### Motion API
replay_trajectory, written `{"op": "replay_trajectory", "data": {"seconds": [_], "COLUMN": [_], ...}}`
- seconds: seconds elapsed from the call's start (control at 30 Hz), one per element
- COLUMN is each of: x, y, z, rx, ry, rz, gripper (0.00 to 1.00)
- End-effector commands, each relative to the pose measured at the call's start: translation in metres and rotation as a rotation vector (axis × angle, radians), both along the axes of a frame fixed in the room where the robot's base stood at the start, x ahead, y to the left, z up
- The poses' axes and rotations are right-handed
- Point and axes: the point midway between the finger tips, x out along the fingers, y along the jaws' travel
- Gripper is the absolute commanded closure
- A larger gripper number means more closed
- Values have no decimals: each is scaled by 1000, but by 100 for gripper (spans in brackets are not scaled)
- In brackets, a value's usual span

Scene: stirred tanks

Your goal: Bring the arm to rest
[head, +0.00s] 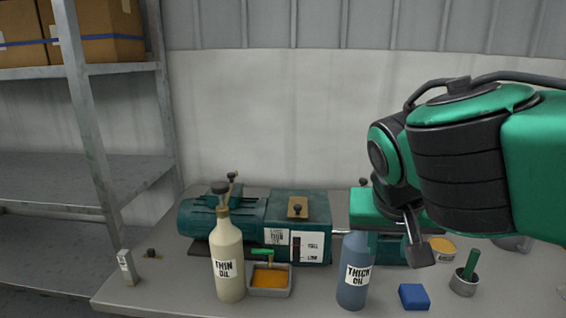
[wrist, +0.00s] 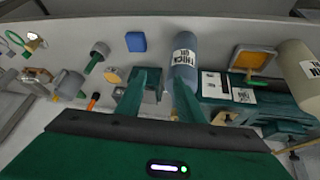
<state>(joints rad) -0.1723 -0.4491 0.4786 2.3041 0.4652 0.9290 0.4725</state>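My arm reaches in from the right in the head view, and my gripper (wrist: 164,88) hangs over the right part of the bench. In the wrist view its two green fingers stand apart with nothing seen held between them. The blue-grey THICK OIL bottle (head: 353,286) stands upright just left of the gripper in the head view; in the wrist view it (wrist: 185,64) lies beyond the right fingertip. Whether they touch cannot be told. My arm hides part of the bench's right side.
The bench (head: 190,299) also bears a cream THIN OIL bottle (head: 228,268), a teal gearbox (head: 310,226) with motor, an orange-filled tray (head: 270,292), a blue block (head: 413,296) and a grey cup (head: 463,284) with a green handle. A metal shelf (head: 90,120) stands left.

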Motion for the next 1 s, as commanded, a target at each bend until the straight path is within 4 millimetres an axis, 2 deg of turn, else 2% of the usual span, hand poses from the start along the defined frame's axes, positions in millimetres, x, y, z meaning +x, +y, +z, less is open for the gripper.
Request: {"op": "replay_trajectory", "data": {"seconds": [0.03,0.13,0.2,0.3,0.4,0.5,0.6,1.0], "x": [-1,-13,-30,-63,-96,-122,-136,-141], "y": [-31,-90,-129,-174,-200,-213,-221,-223], "z": [-10,-32,-50,-75,-96,-110,-118,-121], "rx": [1,19,49,116,194,259,301,316], "ry": [40,139,211,305,373,412,431,437], "rz": [-46,-118,-166,-225,-263,-285,-295,-295], "gripper": [66,66,66,66,66,66,66,66]}}
